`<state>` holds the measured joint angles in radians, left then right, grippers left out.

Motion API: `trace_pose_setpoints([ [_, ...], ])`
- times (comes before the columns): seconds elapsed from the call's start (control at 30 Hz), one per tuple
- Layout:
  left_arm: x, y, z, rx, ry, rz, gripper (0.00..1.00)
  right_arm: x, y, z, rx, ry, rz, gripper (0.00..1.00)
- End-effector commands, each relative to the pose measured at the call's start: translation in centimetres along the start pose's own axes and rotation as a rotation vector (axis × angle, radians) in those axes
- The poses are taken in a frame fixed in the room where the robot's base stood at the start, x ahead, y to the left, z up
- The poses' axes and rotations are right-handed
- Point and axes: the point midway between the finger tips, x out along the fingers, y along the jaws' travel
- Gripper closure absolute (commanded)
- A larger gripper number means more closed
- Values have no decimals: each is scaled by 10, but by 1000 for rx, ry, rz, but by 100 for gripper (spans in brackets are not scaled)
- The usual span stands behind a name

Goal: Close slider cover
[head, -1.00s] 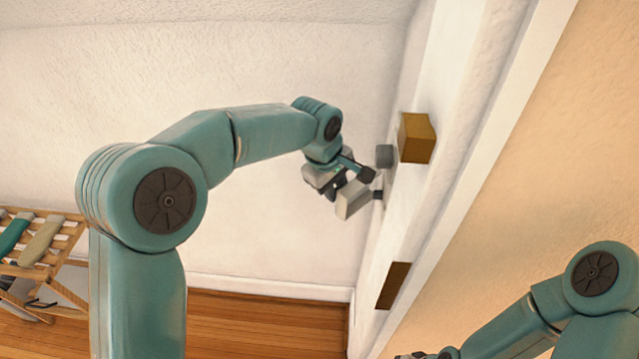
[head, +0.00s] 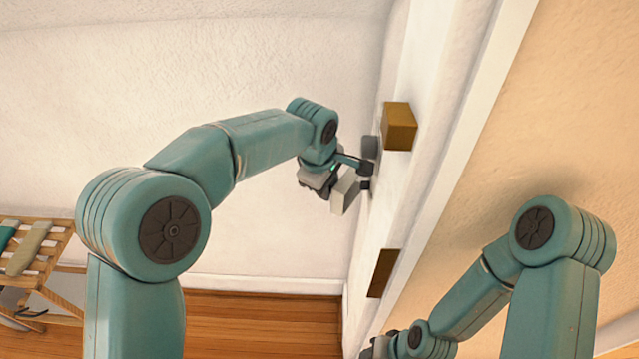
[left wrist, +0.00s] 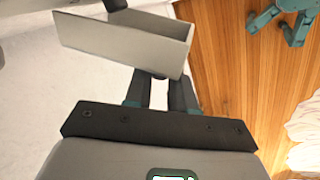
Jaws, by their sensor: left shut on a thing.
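A light-grey, box-shaped piece, which I take for the slider cover (head: 344,194), is at the white wall panel (head: 402,205) in the head view. In the left wrist view the cover (left wrist: 125,42) looks like a shallow open tray, tilted, right in front of the fingers. My left gripper (head: 352,172) is shut on the cover, at its near underside; the left wrist view shows the fingers (left wrist: 158,84) close together there. The exact grip point is partly hidden. My right gripper (head: 378,348) is low at the bottom edge, too small and cut off to read.
A brown plate (head: 383,273) sits lower. A slatted wooden rack (head: 45,262) stands at the left. The wooden floor (head: 260,320) between is clear.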

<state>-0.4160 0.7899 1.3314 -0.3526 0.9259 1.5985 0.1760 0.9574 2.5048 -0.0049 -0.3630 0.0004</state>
Motion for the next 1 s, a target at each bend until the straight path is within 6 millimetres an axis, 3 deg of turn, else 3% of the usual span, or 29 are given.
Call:
trace_pose_setpoints([
  [0.63, 0, 3, 4, -4, 2, 2, 100, 0, 0, 0, 0, 0, 0, 57],
  [0.67, 0, 3, 4, -4, 2, 2, 66, 0, 0, 0, 0, 0, 0, 57],
  [0.7, 0, 3, 4, -4, 2, 2, 53, 0, 0, 0, 0, 0, 0, 57],
  [1.0, 0, 2, 4, -6, 2, 1, 50, 0, 0, 0, 0, 0, 0, 57],
])
